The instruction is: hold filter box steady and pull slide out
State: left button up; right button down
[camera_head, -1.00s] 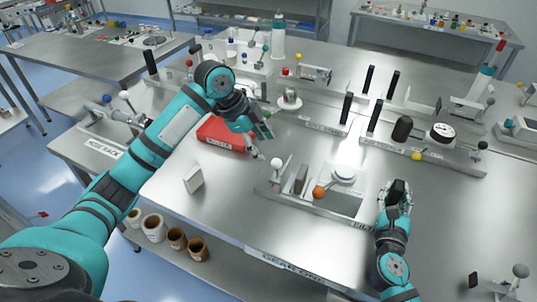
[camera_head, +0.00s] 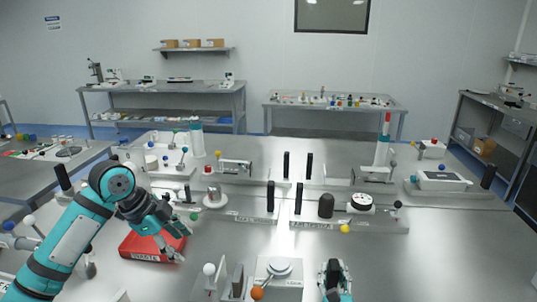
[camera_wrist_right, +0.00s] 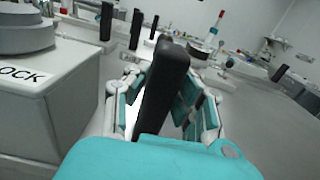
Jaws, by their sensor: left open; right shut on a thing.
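My right gripper (camera_head: 335,272) is at the bottom of the head view. In the right wrist view (camera_wrist_right: 160,78) its fingers are shut around an upright black handle (camera_wrist_right: 165,85). Beside it stands a white block (camera_wrist_right: 55,100) with a label ending in "OCK"; the same block shows in the head view (camera_head: 277,271) with a round knob on top. My left gripper (camera_head: 183,245) is open and empty over the right end of a red box (camera_head: 140,247) on the table. I cannot tell which thing is the filter box, or what the black handle joins to below.
An orange ball (camera_head: 257,293) and a white ball knob (camera_head: 209,269) are left of the white block. Behind stand black posts (camera_head: 271,196), a black rounded piece (camera_head: 326,206) and a dial (camera_head: 361,202). The table right of my right gripper is clear.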

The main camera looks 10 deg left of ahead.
jog(key=shift+d+f, duration=0.1)
jog(key=shift+f, duration=0.15)
jog(key=c, duration=1.4)
grip_release()
jog(key=o, duration=0.3)
jog(key=shift+w+r, duration=0.1)
jog(key=shift+r, duration=0.1)
jog(key=shift+o, duration=0.2)
jog(key=s, duration=1.2)
jog(key=shift+d, duration=0.35)
